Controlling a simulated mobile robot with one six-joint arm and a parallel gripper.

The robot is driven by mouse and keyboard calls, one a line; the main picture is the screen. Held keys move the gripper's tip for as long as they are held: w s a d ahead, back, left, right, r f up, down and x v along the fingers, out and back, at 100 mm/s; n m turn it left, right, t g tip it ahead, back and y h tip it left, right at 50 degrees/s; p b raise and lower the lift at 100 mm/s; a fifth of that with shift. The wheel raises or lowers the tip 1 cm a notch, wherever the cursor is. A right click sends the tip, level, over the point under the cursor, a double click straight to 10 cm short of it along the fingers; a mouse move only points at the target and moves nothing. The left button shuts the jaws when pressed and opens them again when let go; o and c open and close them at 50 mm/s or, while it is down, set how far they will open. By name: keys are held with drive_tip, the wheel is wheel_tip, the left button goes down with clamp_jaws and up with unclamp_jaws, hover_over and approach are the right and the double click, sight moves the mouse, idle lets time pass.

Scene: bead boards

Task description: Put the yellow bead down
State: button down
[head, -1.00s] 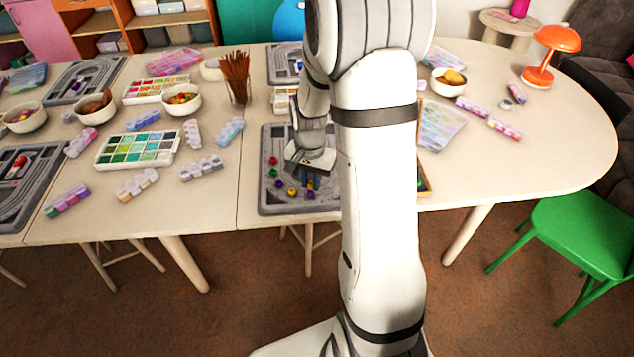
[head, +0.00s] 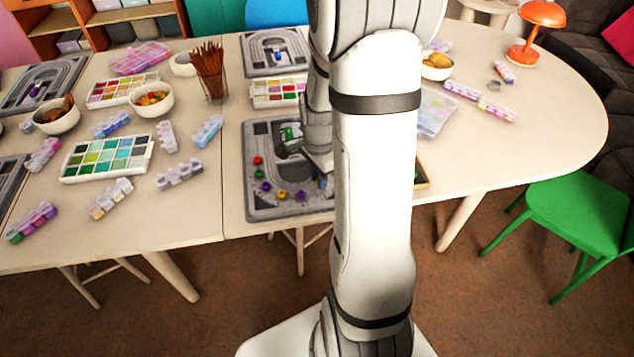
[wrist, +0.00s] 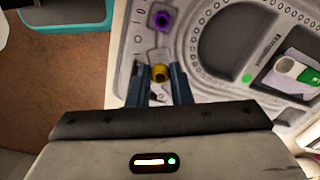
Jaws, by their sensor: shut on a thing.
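In the wrist view, the yellow bead (wrist: 159,74) sits between the tips of my gripper's two fingers (wrist: 159,69), which are shut on it. It is over the grey bead board (wrist: 205,88), close to the board's edge. I cannot tell whether the bead touches the board. A purple bead (wrist: 162,20) lies on the board just ahead. In the head view, my gripper (head: 325,181) is at the right part of the board (head: 262,211), mostly behind my arm, and the held bead is hidden. Another yellow bead (head: 281,194) lies in the row on the board.
The same row holds a red bead (head: 258,160), a green bead (head: 258,174) and purple beads. The table's front edge is close.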

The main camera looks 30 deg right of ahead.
sight(319, 192)
wheel_tip(319, 192, down, 2)
drive_tip(key=shift+f, duration=0.2)
drive_tip(key=shift+f+b, duration=0.4)
drive_tip(key=shift+b, duration=0.05)
